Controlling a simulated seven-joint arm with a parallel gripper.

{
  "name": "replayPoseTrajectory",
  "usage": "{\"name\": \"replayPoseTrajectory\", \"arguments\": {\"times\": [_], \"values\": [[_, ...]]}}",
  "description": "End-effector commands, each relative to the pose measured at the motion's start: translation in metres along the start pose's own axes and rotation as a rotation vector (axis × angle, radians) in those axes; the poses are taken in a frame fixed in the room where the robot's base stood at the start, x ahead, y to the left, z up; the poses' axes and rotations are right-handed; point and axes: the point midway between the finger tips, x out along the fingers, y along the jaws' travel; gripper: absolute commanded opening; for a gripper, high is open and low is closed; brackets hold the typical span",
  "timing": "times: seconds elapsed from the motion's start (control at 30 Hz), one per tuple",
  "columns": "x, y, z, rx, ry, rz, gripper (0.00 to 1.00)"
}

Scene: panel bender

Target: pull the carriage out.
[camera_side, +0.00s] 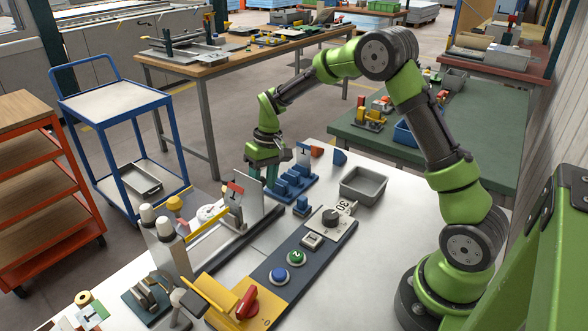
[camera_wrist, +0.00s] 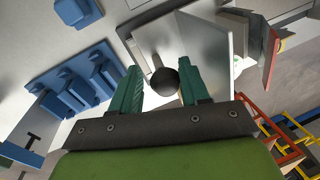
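The carriage appears to be the dark block with an upright metal plate (camera_side: 249,190) on a rail (camera_side: 232,243) in the side view. In the wrist view the grey plate (camera_wrist: 207,42) has a black ball knob (camera_wrist: 164,81) beside it. My gripper (camera_side: 268,172) is at the far end of the rail, close behind the plate. In the wrist view my gripper (camera_wrist: 161,88) is open, with green fingers on either side of the knob and a visible gap at each side. The knob is hidden in the side view.
A blue holder with blue blocks (camera_side: 292,184) stands close to the right of my gripper; it also shows in the wrist view (camera_wrist: 75,85). A grey tray (camera_side: 363,185) is further right. A control panel with buttons (camera_side: 296,257) lies right of the rail.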

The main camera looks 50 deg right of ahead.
Motion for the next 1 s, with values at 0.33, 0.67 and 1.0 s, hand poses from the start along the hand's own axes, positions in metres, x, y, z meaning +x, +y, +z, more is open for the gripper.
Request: {"name": "replayPoseTrajectory", "arguments": {"times": [0.33, 0.67, 1.0], "values": [[-0.018, 0.001, -0.001, 0.002, 0.006, 0.002, 0.42], [-0.095, 0.000, -0.001, 0.001, 0.008, 0.001, 0.42], [-0.158, 0.001, -0.001, 0.001, 0.003, 0.001, 0.42]]}}
